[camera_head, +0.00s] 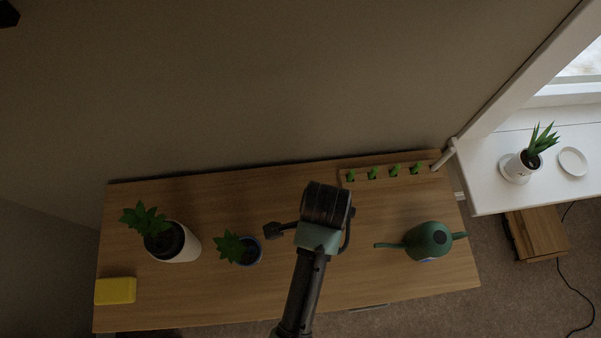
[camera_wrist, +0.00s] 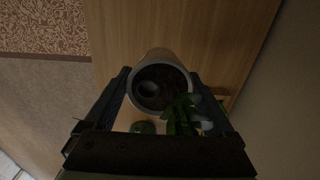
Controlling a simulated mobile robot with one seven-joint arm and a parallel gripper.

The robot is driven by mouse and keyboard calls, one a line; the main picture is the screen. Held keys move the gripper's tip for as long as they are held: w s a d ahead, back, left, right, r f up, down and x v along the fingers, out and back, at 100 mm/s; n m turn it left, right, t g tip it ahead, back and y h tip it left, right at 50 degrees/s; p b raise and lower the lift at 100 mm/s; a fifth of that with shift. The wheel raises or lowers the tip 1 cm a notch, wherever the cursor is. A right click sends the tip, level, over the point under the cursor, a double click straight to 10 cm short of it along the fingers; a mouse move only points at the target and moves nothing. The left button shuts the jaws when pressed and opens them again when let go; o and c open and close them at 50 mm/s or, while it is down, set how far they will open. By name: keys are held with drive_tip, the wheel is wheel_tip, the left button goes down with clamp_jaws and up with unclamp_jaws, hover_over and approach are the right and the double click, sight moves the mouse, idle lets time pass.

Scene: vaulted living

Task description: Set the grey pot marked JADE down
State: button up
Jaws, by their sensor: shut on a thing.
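In the wrist view, my gripper (camera_wrist: 164,98) is shut on a pot (camera_wrist: 152,57) with a pale grey rim, dark soil and a green plant that hangs over its lower right side. No JADE lettering shows on it. In the head view, my gripper's end (camera_head: 322,212) is over the middle of the wooden table (camera_head: 330,285), and my wrist hides the held pot. I cannot tell whether the pot's base touches the table.
A white pot (camera_head: 183,246) and a small blue pot (camera_head: 250,256), both planted, stand to the left, beyond a yellow block (camera_head: 115,290). A green watering can (camera_head: 428,241) stands right. A seedling rack (camera_head: 390,178) lies at the back. The front middle is clear.

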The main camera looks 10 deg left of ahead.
drive_tip(key=f, duration=0.5)
drive_tip(key=shift+s, duration=0.25)
drive_tip(key=shift+w+f, duration=0.15)
drive_tip(key=shift+f, duration=2.3)
drive_tip(key=shift+f, duration=0.2)
drive_tip(key=o, duration=1.5)
drive_tip(key=shift+r, duration=0.15)
wheel_tip(320, 180, up, 12)
drive_tip(key=shift+r, duration=0.1)
